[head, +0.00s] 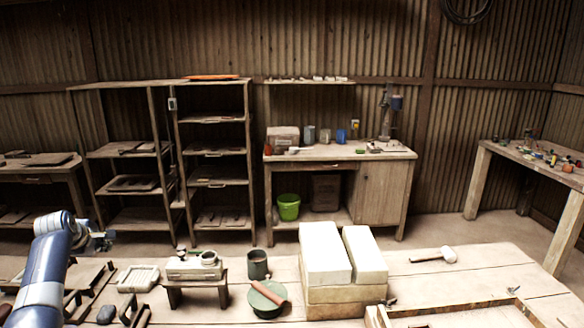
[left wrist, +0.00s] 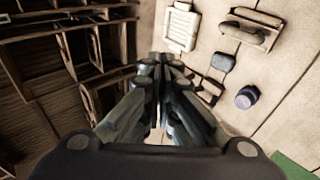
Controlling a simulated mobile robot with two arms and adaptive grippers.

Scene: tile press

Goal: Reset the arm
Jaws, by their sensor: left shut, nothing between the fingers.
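My left arm comes in from the left in the head view, and its gripper (head: 103,240) is raised near the left end of the wooden worktable (head: 440,285). In the left wrist view the two fingers of the left gripper (left wrist: 160,62) are together, with nothing between them. The gripper is apart from everything on the table. My right arm and gripper are in neither view.
A white ribbed tray (head: 138,278), a small bench (head: 174,295), a green cup (head: 257,264) and large pale blocks (head: 325,255) stand on the table. A mallet (head: 447,254) lies at right. Shelves (head: 215,150) stand behind.

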